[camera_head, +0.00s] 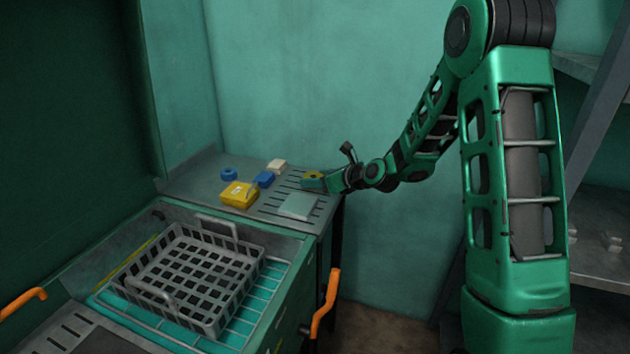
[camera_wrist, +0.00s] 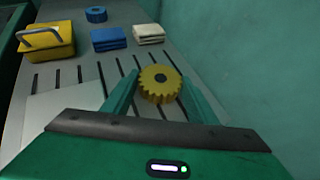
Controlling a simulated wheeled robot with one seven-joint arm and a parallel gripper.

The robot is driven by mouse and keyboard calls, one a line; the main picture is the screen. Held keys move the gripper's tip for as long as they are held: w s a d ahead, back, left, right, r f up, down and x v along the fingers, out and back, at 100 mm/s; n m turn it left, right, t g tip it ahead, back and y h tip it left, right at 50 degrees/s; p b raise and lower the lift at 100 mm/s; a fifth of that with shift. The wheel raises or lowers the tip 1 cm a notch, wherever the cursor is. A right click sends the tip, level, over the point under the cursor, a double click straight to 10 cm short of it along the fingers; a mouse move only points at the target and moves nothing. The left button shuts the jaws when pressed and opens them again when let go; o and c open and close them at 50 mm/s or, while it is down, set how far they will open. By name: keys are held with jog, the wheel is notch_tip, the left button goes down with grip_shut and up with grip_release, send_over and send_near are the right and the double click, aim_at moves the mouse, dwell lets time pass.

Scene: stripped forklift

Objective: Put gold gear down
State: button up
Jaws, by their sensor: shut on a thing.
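The gold gear (camera_wrist: 159,84) is a toothed disc with a dark centre hole. In the wrist view it sits between the two green fingers of my gripper (camera_wrist: 156,88), which is shut on it. In the head view my gripper (camera_head: 316,181) is over the right edge of the slotted grey counter (camera_head: 262,211), with a little of the gold gear (camera_head: 314,174) showing. I cannot tell whether the gear touches the counter or is just above it.
A grey basket (camera_head: 190,275) stands in front. Slotted surface around the gear is mostly clear.

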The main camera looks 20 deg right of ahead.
jog(key=o, duration=1.6)
jog(key=shift+r, duration=0.1)
jog(key=v, duration=1.2)
jog(key=s+d+n+g+h, duration=0.1)
jog(key=s+d+n+g, duration=0.3)
jog(key=s+n, duration=0.4)
jog(key=s+d+n+g+h, duration=0.2)
jog(key=s+n, duration=0.6)
jog(key=s, duration=1)
jog(key=s+d+n+g+h, duration=0.2)
jog(key=s+d+n+g, duration=0.3)
jog(key=s, duration=0.9)
jog(key=shift+d+r+n+g, duration=0.2)
jog(key=shift+n, duration=0.65)
jog(key=shift+d+r+n+g, duration=0.2)
jog(key=shift+n, duration=0.65)
